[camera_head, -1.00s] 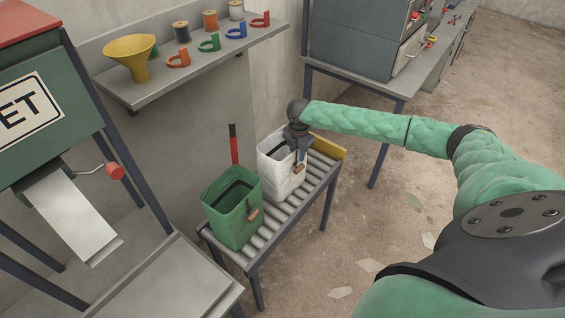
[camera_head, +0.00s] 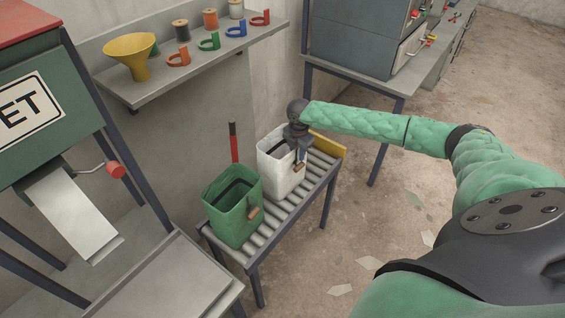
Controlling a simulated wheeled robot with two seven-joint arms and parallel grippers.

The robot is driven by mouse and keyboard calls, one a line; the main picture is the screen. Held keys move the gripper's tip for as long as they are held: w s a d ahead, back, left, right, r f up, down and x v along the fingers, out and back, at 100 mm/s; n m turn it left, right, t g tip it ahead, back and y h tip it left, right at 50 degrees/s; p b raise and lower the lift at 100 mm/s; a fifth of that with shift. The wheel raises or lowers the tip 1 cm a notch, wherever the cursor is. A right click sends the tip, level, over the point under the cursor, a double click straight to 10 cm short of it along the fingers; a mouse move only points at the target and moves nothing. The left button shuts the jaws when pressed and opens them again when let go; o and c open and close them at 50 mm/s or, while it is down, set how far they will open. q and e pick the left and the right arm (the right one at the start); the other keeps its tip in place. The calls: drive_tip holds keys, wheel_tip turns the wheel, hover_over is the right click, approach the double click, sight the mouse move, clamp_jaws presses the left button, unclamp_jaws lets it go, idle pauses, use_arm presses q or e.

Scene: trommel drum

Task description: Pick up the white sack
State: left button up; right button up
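The white sack (camera_head: 275,172) stands upright and open-topped on the roller stand, with a small wooden toggle on its front. My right gripper (camera_head: 299,149) points down at the sack's right rim. Its fingers look closed together on the rim, though they are small and partly hidden. The sack still rests on the rollers. My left gripper is not in view.
A green sack (camera_head: 232,212) stands close in front of the white one on the roller stand (camera_head: 288,212). A shelf (camera_head: 190,62) with a yellow funnel hangs above left. Open floor lies to the right.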

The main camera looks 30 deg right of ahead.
clamp_jaws()
